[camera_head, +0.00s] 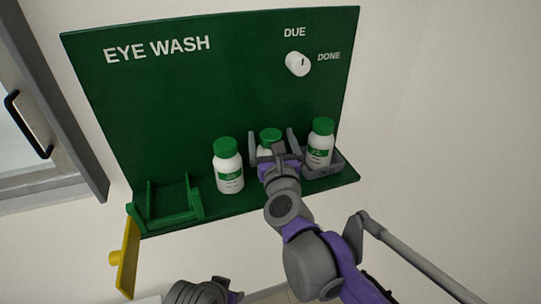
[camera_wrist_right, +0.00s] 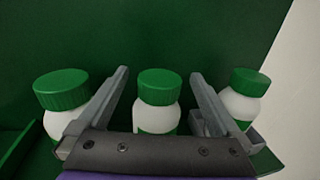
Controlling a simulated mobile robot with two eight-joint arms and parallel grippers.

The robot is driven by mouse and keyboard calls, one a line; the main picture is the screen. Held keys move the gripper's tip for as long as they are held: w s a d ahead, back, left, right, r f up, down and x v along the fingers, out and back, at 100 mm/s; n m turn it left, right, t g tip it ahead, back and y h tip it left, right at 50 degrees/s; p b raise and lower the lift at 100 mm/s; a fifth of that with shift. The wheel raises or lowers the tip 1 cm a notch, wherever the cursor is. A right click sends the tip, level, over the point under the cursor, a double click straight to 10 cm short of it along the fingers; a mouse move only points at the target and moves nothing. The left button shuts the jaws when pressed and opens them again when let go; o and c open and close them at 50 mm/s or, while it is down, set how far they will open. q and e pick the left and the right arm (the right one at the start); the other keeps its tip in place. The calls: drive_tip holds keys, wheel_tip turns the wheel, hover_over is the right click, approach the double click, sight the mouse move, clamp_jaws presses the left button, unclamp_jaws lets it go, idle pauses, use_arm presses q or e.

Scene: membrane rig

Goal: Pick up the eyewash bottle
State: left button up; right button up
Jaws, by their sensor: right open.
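Three white eyewash bottles with green caps stand upright in a row on the green station's shelf: the left bottle (camera_head: 228,168), the middle bottle (camera_head: 270,135) and the right bottle (camera_head: 320,143). My right gripper (camera_head: 272,138) is open, with its fingers on either side of the middle bottle. The right wrist view shows the middle bottle (camera_wrist_right: 157,102) between the spread fingers (camera_wrist_right: 158,80), with visible gaps to both. Its lower part is hidden behind the gripper. My left gripper's fingers are not in view.
The right bottle stands in a small grey tray (camera_head: 335,168). An empty green holder (camera_head: 172,202) is at the shelf's left end, with a yellow flap (camera_head: 128,260) below it. The green back panel (camera_head: 200,95) with a white dial (camera_head: 297,64) rises close behind the bottles.

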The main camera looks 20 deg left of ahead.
drive_tip(key=shift+x, duration=0.9)
drive_tip(key=shift+s, duration=0.15)
drive_tip(key=shift+c, duration=0.4)
clamp_jaws()
